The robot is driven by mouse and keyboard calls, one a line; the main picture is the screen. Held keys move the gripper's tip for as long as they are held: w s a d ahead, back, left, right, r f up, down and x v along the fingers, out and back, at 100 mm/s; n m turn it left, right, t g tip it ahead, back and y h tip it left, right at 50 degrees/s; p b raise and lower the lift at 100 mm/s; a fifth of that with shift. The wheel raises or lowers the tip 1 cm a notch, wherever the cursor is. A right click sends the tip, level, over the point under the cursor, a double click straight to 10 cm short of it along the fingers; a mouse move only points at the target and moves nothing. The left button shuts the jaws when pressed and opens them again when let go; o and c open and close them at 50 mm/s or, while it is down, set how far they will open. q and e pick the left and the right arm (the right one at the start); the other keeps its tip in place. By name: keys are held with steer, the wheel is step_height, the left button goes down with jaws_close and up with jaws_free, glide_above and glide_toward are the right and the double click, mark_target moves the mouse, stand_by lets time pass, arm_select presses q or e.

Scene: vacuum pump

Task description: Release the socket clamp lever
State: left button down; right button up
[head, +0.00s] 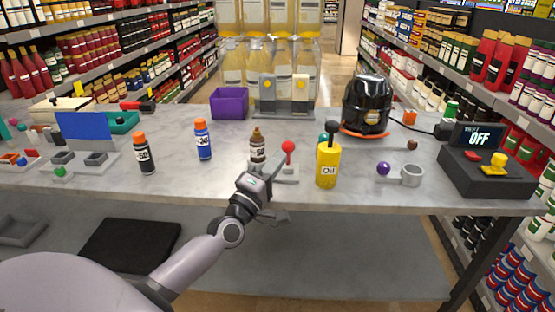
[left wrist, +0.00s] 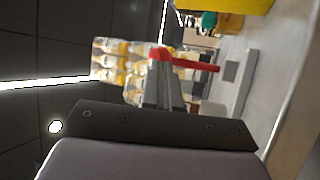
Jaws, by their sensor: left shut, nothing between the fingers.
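A red ball-topped lever (head: 288,147) stands upright on a small grey plate near the table's front edge. In the left wrist view a red knob with a red bar (left wrist: 195,63) shows just past my fingertips. My left gripper (head: 272,186) is at the front edge beside the lever, and its fingers (left wrist: 163,70) are shut and empty. Whether they touch the lever I cannot tell. A purple-knobbed lever (head: 383,168) stands farther right, beside a grey ring socket (head: 411,176). My right gripper is not in view.
A yellow oil can (head: 328,165) stands right of the red lever, and a brown-capped bottle (head: 257,146) just behind left. A black pump (head: 368,105) is at the back. A control box (head: 485,172) reading OFF is at the right.

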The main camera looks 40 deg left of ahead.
arm_select(q)
steer(key=shift+w+r, duration=0.1)
steer(key=shift+w, duration=0.15)
steer(key=shift+r, duration=0.1)
stand_by(0.3)
